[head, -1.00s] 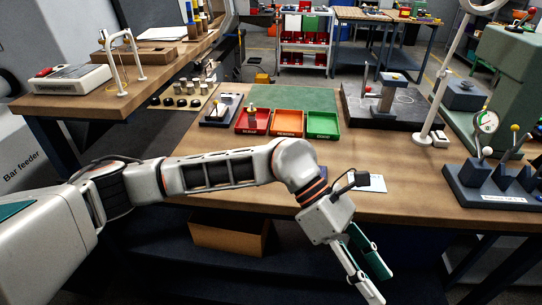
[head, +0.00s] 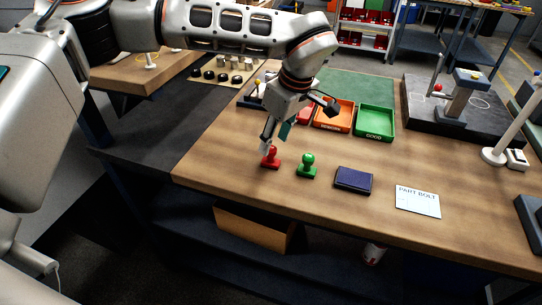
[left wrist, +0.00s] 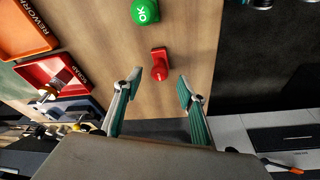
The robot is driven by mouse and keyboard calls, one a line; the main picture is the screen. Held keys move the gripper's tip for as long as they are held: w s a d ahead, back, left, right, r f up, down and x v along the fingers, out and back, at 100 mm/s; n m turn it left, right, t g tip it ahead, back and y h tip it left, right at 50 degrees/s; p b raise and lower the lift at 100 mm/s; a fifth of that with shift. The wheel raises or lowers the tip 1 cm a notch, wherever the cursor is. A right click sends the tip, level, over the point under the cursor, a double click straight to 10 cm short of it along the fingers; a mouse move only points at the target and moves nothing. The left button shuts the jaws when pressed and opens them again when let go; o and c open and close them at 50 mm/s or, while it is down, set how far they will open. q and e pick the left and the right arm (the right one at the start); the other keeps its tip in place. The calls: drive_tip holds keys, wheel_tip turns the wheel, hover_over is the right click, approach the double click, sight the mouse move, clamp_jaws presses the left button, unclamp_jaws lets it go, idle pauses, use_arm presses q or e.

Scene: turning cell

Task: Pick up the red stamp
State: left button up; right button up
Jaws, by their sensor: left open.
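The red stamp (head: 271,158) stands upright on the wooden bench near its front left edge. In the left wrist view the red stamp (left wrist: 159,66) lies ahead of the fingertips, between their lines and apart from both. My left gripper (head: 276,138) is open and empty, just above and behind the stamp in the head view. Its two spread fingers also show in the left wrist view (left wrist: 158,85). A green stamp (head: 307,166) stands to the right of the red one, and its top reads OK in the left wrist view (left wrist: 145,11). My right gripper is not in view.
A dark ink pad (head: 353,181) and a white PART-BOLT card (head: 417,201) lie to the right. Red, orange (head: 334,115) and green (head: 374,122) trays stand behind. The bench is clear in front of the stamps.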

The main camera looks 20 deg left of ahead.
sight(272, 148)
use_arm(q)
drive_tip(key=x, duration=0.5)
drive_tip(key=shift+f, duration=0.35)
clamp_jaws()
